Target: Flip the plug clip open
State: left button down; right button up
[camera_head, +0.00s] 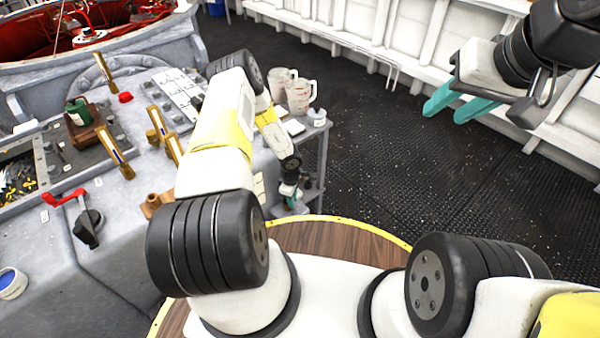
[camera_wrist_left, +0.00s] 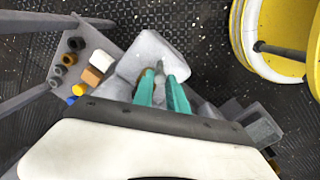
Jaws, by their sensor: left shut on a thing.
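My left gripper (camera_head: 289,194) is low at the side of the grey console, partly covered by my own arm in the head view. In the left wrist view my left gripper (camera_wrist_left: 160,77) has its teal fingers on either side of a small pale piece, apparently the plug clip (camera_wrist_left: 160,70). The piece sits against a light grey block-like housing (camera_wrist_left: 148,50). Whether the clip is flipped up or down cannot be told. My right gripper (camera_head: 445,114) is open and empty, raised over the dark floor at the right.
A grey console (camera_head: 110,215) with brass levers fills the left. Two clear jugs (camera_head: 299,95) stand on a small side table (camera_head: 318,135). The studded floor (camera_head: 390,170) is clear.

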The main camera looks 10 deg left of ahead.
pick_arm(q)
jog(key=c, duration=1.3)
grip_release()
jog(key=r, duration=0.8)
jog(key=shift+s, duration=0.2)
jog(key=shift+f, duration=0.1)
